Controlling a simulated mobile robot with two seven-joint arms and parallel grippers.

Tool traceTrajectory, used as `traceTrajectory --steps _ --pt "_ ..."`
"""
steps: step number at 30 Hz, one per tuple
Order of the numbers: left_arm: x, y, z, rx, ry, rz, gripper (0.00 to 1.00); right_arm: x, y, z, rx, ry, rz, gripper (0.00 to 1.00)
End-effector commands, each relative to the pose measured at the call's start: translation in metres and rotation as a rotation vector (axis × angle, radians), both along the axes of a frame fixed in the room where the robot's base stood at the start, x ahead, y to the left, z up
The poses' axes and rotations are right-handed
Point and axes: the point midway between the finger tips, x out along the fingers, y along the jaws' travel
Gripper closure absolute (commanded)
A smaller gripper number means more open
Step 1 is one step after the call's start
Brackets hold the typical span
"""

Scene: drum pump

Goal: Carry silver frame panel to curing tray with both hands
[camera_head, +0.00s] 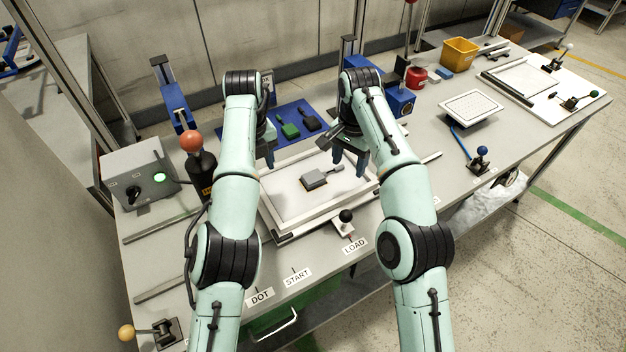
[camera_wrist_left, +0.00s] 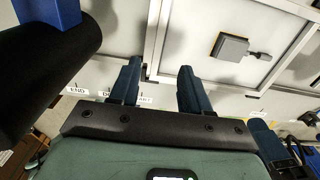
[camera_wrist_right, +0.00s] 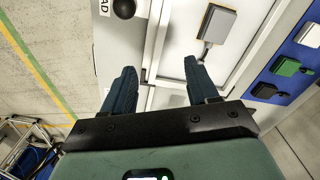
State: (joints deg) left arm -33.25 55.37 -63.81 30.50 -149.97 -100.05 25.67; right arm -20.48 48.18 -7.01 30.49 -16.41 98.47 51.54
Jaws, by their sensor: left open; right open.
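The silver frame panel (camera_head: 318,216) lies flat on the middle of the bench, a pale sheet in a metal frame. A grey block with a handle (camera_head: 318,179) lies on it. My left gripper (camera_head: 265,152) is open above the panel's left side; the frame edge (camera_wrist_left: 153,42) shows beyond its fingers in the left wrist view. My right gripper (camera_head: 350,158) is open above the right side; the frame edge (camera_wrist_right: 157,42) lies beyond its fingers in the right wrist view. Contact cannot be told. I cannot tell which flat piece at the right is the curing tray.
A white perforated plate (camera_head: 470,107) and a pale framed station (camera_head: 522,80) lie to the right. A black bottle with an orange ball (camera_head: 203,172) stands near my left arm. A black-knobbed lever (camera_head: 345,217) stands in front.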

Motion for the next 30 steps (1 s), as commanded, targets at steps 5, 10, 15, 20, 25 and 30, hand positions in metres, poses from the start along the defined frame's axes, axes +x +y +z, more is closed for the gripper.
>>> traceTrajectory --steps 5,10,15,20,25,30 --pt "0.0 -0.001 -0.011 -0.001 0.003 0.0 0.53 0.0 -0.001 -0.011 -0.001 0.003 -0.001 0.41" --pt "-0.001 -0.001 -0.036 -0.002 0.006 0.001 0.53 -0.001 -0.001 -0.036 -0.001 0.006 0.0 0.41" --pt "-0.001 0.0 -0.071 0.0 0.004 0.001 0.53 -0.001 0.0 -0.071 0.0 0.006 -0.001 0.41" --pt "-0.001 0.0 -0.1 0.001 0.004 0.0 0.53 -0.001 0.0 -0.101 -0.001 0.005 0.0 0.41" --pt "0.0 0.0 -0.122 0.0 0.001 0.0 0.53 0.0 0.0 -0.122 -0.001 0.002 -0.001 0.41" --pt "0.0 0.0 -0.131 0.0 0.0 0.0 0.53 0.0 0.0 -0.132 -0.001 0.001 -0.001 0.41"
